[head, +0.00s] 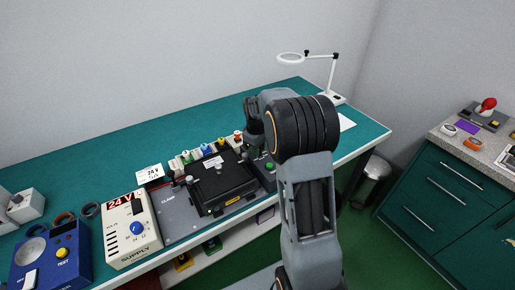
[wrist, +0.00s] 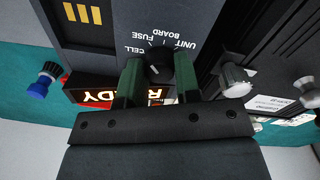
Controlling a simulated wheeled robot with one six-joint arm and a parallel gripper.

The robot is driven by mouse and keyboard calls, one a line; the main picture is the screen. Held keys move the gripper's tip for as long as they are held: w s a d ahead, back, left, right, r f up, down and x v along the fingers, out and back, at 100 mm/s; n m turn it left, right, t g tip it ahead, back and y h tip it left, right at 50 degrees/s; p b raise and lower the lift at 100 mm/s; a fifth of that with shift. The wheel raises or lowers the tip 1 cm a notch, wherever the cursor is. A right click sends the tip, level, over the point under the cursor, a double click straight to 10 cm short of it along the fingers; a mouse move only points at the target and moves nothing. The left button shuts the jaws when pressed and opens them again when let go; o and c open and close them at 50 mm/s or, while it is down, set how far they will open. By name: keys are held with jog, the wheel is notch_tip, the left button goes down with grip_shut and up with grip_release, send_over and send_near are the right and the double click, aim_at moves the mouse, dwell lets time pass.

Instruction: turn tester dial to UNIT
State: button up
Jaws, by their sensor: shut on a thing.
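The tester dial (wrist: 158,58) is a round black knob on a dark grey panel in the wrist view. The labels CELL, FUSE, BOARD and UNIT are printed around it, upside down in this view. My gripper (wrist: 158,72) is shut on the dial, with one green finger on each side. I cannot tell for sure which label the dial's mark faces. The tester's display (wrist: 90,97) is lit and reads READY, partly hidden by a finger. In the head view, my gripper (head: 254,133) is over the bench's right part and my arm hides the dial.
A black fixture (head: 222,178) on a grey plate stands left of the tester. A 24V supply (head: 130,232) and a blue test box (head: 55,255) stand farther left. A magnifier lamp (head: 330,80) is at the back. A blue-capped plug (wrist: 42,82) is near the tester.

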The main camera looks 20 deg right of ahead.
jog(key=shift+m, duration=0.3)
jog(key=m, duration=0.7)
jog(key=shift+m, duration=0.3)
jog(key=m, duration=0.3)
jog(key=shift+m+g, duration=0.3)
jog(key=shift+w+m, duration=0.1)
jog(key=shift+m, duration=1.8)
jog(key=o, duration=0.9)
jog(key=r, duration=1.3)
jog(key=shift+w+a+r, duration=0.15)
jog(key=shift+w+r, duration=0.05)
jog(key=shift+r, duration=0.2)
